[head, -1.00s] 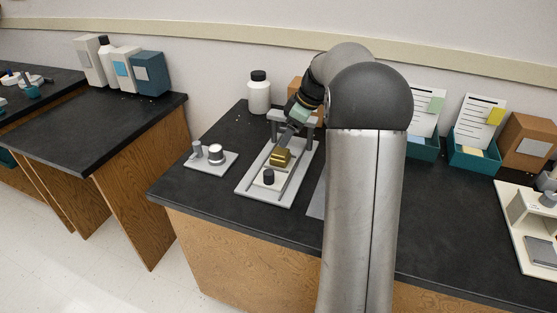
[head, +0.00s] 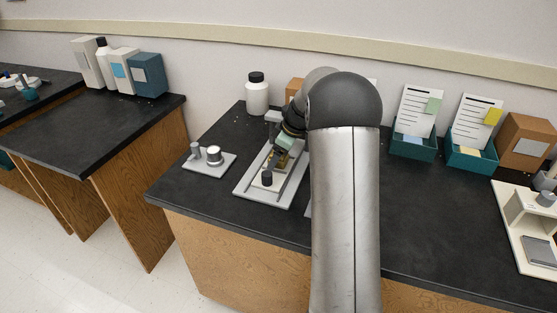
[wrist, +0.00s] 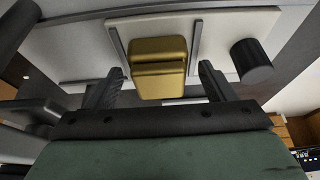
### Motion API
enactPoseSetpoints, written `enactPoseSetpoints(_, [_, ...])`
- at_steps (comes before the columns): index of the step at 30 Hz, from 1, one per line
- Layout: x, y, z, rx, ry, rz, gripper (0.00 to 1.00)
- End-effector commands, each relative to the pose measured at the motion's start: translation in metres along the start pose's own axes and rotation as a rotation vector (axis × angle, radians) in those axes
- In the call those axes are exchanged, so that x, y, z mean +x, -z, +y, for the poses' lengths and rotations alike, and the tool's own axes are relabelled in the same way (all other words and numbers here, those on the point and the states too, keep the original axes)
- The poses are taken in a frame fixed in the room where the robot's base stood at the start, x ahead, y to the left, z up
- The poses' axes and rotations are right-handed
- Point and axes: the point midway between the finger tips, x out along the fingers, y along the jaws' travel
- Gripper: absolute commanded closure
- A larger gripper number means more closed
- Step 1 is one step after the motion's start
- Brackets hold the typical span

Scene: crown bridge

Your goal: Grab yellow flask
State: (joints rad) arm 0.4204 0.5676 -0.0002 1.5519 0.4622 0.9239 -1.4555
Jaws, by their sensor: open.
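The yellow flask is a gold, block-like piece (wrist: 160,82) with a stepped top. It sits on a pale plate between two grey rails of the light grey fixture (head: 246,187). My gripper (head: 277,160) is over the fixture, and its open fingers (wrist: 160,88) show in the wrist view. One finger appears on each side of the gold piece, with a gap on both sides. How deep the fingers reach around it is hard to tell. In the head view my gripper and arm hide most of the gold piece.
A black knob (head: 267,178) stands on the fixture near the gold piece; it also shows in the wrist view (wrist: 252,61). A small plate with metal cylinders (head: 213,156) lies to the left. A white bottle (head: 257,95) stands behind. Teal card boxes (head: 413,146) are at right.

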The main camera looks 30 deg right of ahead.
Motion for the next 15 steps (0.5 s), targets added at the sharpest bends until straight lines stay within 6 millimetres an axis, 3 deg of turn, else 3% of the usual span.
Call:
enactPoseSetpoints(1, [-0.0002,0.0000,0.0000,0.000,0.000,0.000,0.26])
enactPoseSetpoints(7, [-0.0004,0.0001,0.0001,0.000,0.000,0.000,0.82])
enactPoseSetpoints(15, [-0.0019,0.0010,0.0004,0.000,-0.002,0.001,0.84])
